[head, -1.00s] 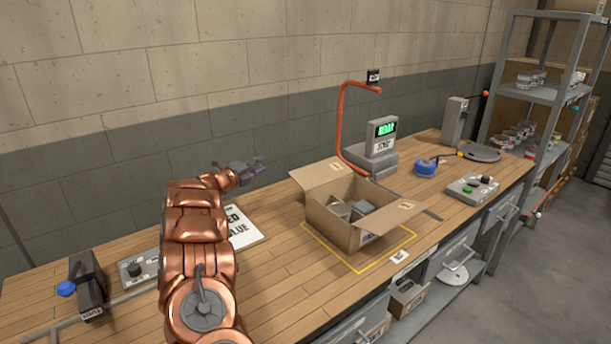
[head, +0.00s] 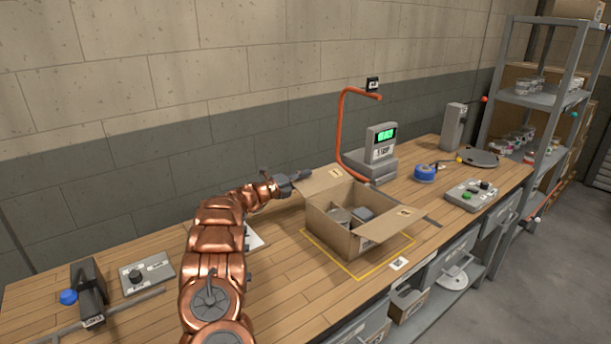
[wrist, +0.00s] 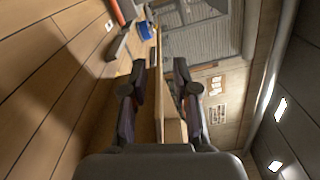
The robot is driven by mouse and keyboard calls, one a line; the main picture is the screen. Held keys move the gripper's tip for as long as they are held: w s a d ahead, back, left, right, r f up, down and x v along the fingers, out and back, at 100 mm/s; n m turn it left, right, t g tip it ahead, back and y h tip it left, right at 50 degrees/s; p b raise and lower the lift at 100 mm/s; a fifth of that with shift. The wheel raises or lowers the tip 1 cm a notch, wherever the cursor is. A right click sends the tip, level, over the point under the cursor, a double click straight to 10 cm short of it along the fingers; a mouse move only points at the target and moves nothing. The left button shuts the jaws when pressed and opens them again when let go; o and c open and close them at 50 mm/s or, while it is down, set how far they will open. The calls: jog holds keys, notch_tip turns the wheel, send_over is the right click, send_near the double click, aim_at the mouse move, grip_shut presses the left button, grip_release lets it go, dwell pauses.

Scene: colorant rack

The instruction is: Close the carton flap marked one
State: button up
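An open carton (head: 340,236) stands on the workbench with small items inside. One flap (head: 318,181) sticks out at its back left, and another flap (head: 396,224) sticks out at the front right. Each bears a small label, too small to read. My gripper (head: 302,176) is at the outer left edge of the back-left flap; contact cannot be told. In the wrist view my gripper (wrist: 159,66) has its fingers spread, with a thin upright cardboard edge (wrist: 159,95) showing between them. They are not closed on it.
A scale with a green display (head: 382,143) and an orange curved post (head: 342,125) stand behind the carton. A blue tape roll (head: 425,173) and a button box (head: 471,195) lie to the right.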

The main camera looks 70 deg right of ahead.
jog(key=shift+s+d, duration=0.2)
jog(key=shift+d, duration=0.25)
jog(key=shift+c, duration=0.4)
grip_shut()
